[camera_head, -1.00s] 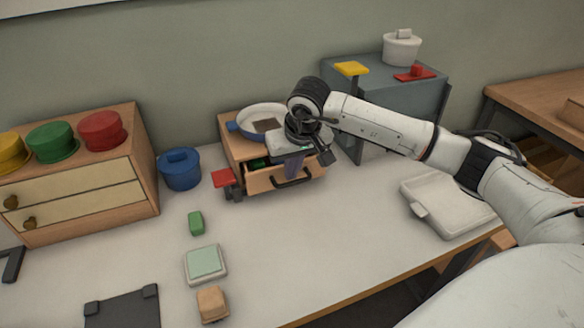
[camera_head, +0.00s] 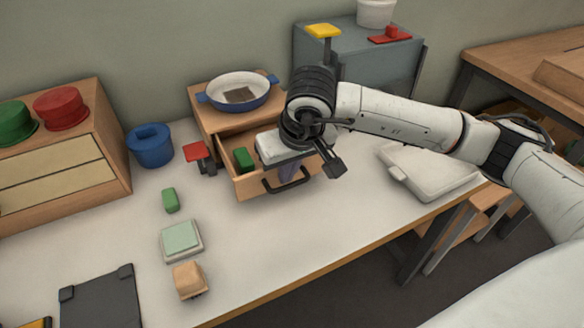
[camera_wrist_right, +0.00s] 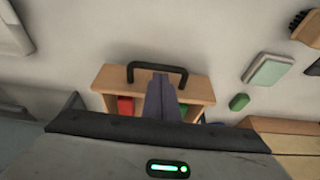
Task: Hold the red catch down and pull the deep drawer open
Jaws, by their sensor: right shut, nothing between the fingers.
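The drawer (camera_head: 246,187) stands open at the front of a small wooden cabinet (camera_head: 203,119), with a green block (camera_head: 243,159) inside; the wrist view also shows a red block (camera_wrist_right: 125,104) in it. The black handle (camera_head: 270,187) is on the drawer front. My right gripper (camera_head: 287,174) is shut with nothing between its fingers. Its fingers point down at the drawer front, inside the handle loop in the wrist view (camera_wrist_right: 160,82); contact is unclear. The red catch (camera_head: 196,151) is on a dark stand left of the cabinet, with nothing on it. My left gripper is not in view.
A blue-rimmed pan (camera_head: 240,92) sits on the cabinet. A blue pot (camera_head: 150,146) stands to its left. The table front of the drawer is clear.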

